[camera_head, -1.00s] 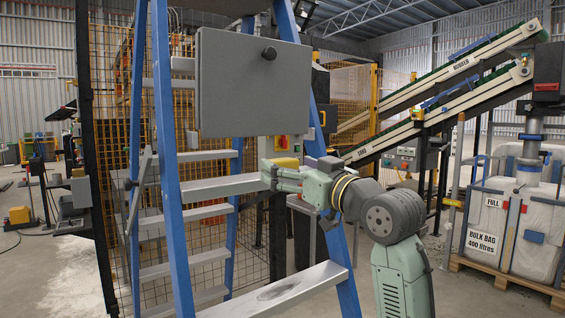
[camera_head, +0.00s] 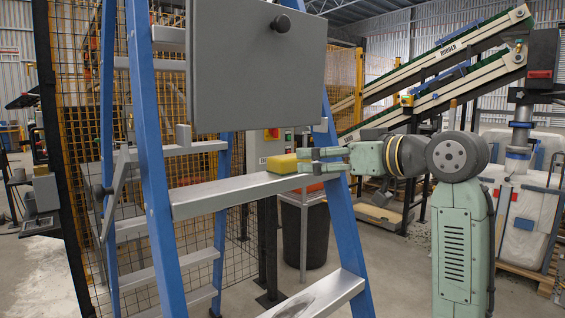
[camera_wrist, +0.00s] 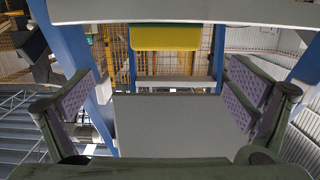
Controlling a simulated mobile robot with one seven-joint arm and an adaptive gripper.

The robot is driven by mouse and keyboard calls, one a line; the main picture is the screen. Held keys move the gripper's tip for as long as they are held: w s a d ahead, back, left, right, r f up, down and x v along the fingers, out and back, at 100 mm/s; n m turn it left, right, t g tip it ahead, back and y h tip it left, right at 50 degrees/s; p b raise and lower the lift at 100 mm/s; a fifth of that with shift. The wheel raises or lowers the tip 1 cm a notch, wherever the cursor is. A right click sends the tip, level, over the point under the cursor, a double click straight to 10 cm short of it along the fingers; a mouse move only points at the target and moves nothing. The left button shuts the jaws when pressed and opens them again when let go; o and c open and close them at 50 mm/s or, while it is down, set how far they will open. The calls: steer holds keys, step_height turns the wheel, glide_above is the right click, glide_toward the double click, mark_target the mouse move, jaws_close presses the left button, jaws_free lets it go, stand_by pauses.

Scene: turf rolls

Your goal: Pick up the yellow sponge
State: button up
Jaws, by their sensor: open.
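The yellow sponge (camera_head: 283,164) lies on a grey step (camera_head: 225,192) of the blue ladder (camera_head: 150,150), near the right rail. My gripper (camera_head: 318,161) points left at it, level with the step, its fingertips just right of the sponge. In the wrist view, which looks upside down, the sponge (camera_wrist: 165,38) shows yellow with a dark green strip, centred beyond the fingertips. I cannot tell the exact gap to the sponge.
A grey box panel (camera_head: 258,70) hangs on the ladder above the step; the wrist view shows a large grey panel (camera_wrist: 170,125) too. The ladder's right rail (camera_head: 345,215) passes close to my gripper. A dark bin (camera_head: 304,232) stands behind.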

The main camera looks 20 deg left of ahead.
mark_target(292, 156)
steer(key=p+x, duration=0.1)
steer(key=x, duration=0.3)
steer(key=shift+w+a, duration=0.15)
steer(key=shift+a, duration=0.2)
steer(key=p+x, duration=0.1)
steer(key=x, duration=0.3)
steer(key=shift+a+r, duration=0.1)
steer(key=shift+a, duration=0.2)
steer(key=shift+w+a+p, duration=0.15)
steer(key=shift+a+p, duration=0.15)
steer(key=shift+a, duration=0.1)
steer(key=shift+c, duration=0.5)
steer(key=c, duration=1.1)
steer(key=shift+c, duration=0.2)
